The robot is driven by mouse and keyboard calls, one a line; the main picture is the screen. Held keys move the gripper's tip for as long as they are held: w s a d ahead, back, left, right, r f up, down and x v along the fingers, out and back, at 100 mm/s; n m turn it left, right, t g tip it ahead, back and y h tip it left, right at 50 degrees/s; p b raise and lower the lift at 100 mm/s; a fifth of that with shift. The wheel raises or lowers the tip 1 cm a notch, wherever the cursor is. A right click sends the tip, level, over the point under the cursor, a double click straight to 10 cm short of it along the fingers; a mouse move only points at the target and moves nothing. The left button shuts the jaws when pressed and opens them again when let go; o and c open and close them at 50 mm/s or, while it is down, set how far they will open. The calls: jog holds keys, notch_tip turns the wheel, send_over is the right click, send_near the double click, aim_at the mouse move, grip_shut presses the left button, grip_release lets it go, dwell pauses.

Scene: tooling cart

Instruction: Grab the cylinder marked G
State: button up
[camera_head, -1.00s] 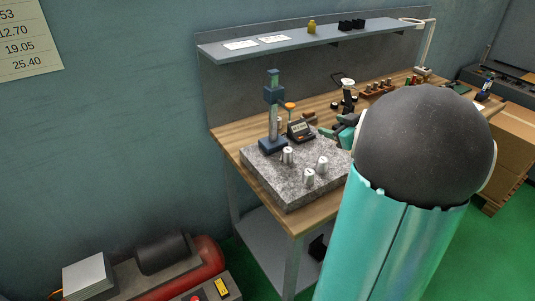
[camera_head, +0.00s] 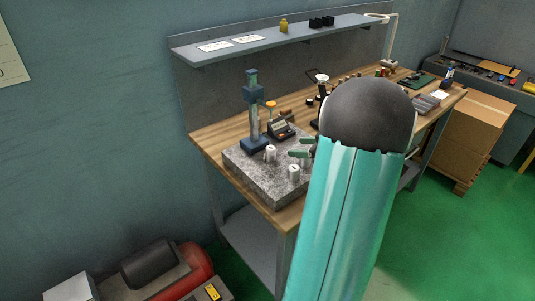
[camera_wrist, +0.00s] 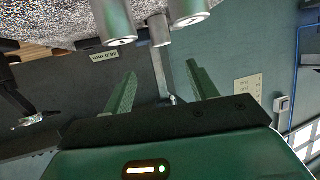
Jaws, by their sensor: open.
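Small silver cylinders stand on the speckled granite plate (camera_head: 262,180) in the head view. One cylinder (camera_head: 270,153) is at the back left and another (camera_head: 294,173) is nearer the front. A third is mostly hidden by my gripper (camera_head: 300,153). The wrist view, which is upside down, shows a left cylinder (camera_wrist: 112,22), a middle cylinder (camera_wrist: 159,30) and a right cylinder (camera_wrist: 187,12). I cannot read a letter G on any of them. My gripper (camera_wrist: 157,88) is open, its green fingers apart with nothing gripped. The cylinders appear beyond the fingertips.
A blue gauge stand (camera_head: 253,115) and a small display unit (camera_head: 281,130) stand at the plate's back. The wooden bench (camera_head: 210,137) extends right with more tools. A shelf (camera_head: 275,38) hangs above. Cardboard boxes (camera_head: 465,135) stand right of the bench.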

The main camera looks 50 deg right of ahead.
aim_at(272, 148)
jog(key=x, duration=0.4)
jog(key=shift+w+f, duration=0.15)
jog(key=shift+w, duration=0.15)
jog(key=shift+a+x, duration=0.2)
jog(key=shift+x, duration=2.85)
jog(key=shift+s+f, duration=0.15)
jog(key=c, duration=1.1)
